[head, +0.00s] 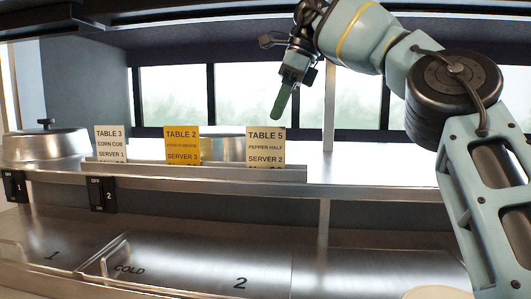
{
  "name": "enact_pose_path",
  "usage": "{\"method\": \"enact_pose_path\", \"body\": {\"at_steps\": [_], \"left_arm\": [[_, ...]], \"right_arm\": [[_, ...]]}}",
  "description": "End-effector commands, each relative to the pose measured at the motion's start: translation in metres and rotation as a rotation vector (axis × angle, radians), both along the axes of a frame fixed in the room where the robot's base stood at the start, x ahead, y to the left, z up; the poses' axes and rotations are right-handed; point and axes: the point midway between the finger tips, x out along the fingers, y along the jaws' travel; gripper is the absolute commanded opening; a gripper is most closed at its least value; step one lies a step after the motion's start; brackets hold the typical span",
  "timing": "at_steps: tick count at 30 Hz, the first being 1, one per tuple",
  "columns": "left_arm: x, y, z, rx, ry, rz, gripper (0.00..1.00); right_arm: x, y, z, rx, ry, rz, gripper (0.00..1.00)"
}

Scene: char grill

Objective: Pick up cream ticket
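Three tickets stand upright in a row in a metal rail (210,171) on the shelf. The left one, a pale off-white ticket (111,142), reads TABLE 3, CORN COB, SERVER 1. The middle one, an orange-yellow ticket (182,143), reads TABLE 2, SERVER 3. The right one, a cream ticket (265,144), reads TABLE 5, PEPPER HALF, SERVER 2. My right gripper (281,105) points down above the TABLE 5 ticket, apart from it in the picture. Its green fingers show edge-on as one strip, so their opening is hidden. My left gripper is out of view.
A metal pot with a lid (45,145) stands on the shelf at the left. Another round metal vessel (222,148) is partly hidden behind the tickets. Switch boxes (102,195) hang on the shelf front. Metal lids marked 1 and 2 (200,260) lie below. The shelf right of the rail is clear.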

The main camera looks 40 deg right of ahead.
Motion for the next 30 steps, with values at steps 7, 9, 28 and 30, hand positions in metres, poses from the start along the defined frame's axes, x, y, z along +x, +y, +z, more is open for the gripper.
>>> {"method": "enact_pose_path", "body": {"at_steps": [7,9,28,30], "left_arm": [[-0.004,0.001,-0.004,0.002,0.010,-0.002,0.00],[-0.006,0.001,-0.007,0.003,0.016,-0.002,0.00],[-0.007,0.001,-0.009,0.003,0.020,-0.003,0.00],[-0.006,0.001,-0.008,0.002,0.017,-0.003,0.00]], "right_arm": [[0.003,0.002,-0.008,0.000,0.002,0.002,0.29],[0.005,0.003,-0.015,0.000,0.005,0.001,0.29],[0.011,0.012,-0.043,0.001,0.002,0.002,0.29],[0.013,0.015,-0.049,0.001,0.001,0.002,0.29]]}}
